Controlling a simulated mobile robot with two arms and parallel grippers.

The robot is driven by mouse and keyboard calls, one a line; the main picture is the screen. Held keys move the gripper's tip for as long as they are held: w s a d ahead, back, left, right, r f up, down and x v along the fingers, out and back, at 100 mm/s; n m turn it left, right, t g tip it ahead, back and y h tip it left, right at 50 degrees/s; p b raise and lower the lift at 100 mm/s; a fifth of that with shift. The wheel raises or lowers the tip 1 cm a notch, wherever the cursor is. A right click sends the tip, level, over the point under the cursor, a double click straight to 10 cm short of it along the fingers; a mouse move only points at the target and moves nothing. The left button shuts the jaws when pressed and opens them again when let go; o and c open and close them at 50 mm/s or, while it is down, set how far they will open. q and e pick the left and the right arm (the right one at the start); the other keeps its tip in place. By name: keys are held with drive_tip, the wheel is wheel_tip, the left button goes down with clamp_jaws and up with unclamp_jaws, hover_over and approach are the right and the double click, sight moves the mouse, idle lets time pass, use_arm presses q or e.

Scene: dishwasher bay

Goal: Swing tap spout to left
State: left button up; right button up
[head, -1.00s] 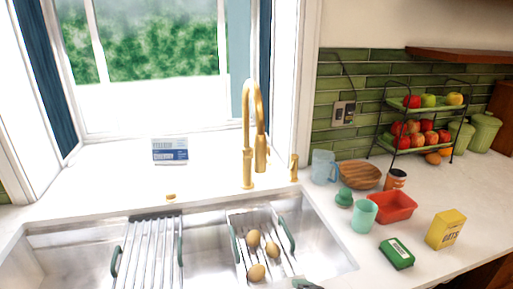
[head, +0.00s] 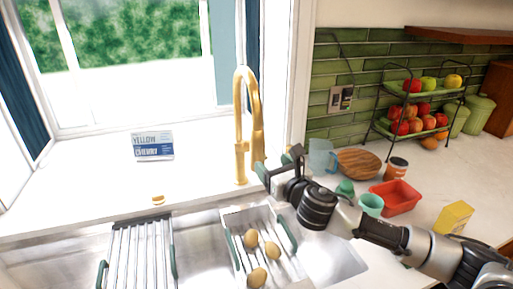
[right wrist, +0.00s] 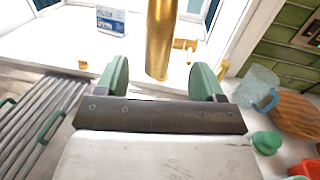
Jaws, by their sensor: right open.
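The gold tap (head: 240,135) stands behind the sink, its tall spout (head: 258,125) arching over and hanging down to the right of the upright. My right gripper (head: 279,162) is open, just right of and below the spout's hanging end. In the right wrist view, a thick gold length of the tap (right wrist: 161,35) shows between the two green fingers (right wrist: 160,80), apart from both. I cannot tell how far beyond the fingertips it is. My left gripper is not in view.
The double sink (head: 205,225) holds two racks, the right one (head: 236,262) with several brown egg-shaped items. A blue jug (head: 322,155), wooden bowl (head: 358,163), teal cup (head: 371,205) and red tub (head: 396,197) crowd the right counter. A box sign (head: 153,146) stands on the sill.

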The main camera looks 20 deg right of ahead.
sight(261, 154)
drive_tip(key=w, duration=0.3)
drive_tip(key=w+a+p, duration=0.1)
drive_tip(key=w, duration=0.4)
drive_tip(key=shift+w+a+f, duration=0.1)
drive_tip(key=shift+w+a, duration=0.2)
drive_tip(key=shift+a, duration=0.05)
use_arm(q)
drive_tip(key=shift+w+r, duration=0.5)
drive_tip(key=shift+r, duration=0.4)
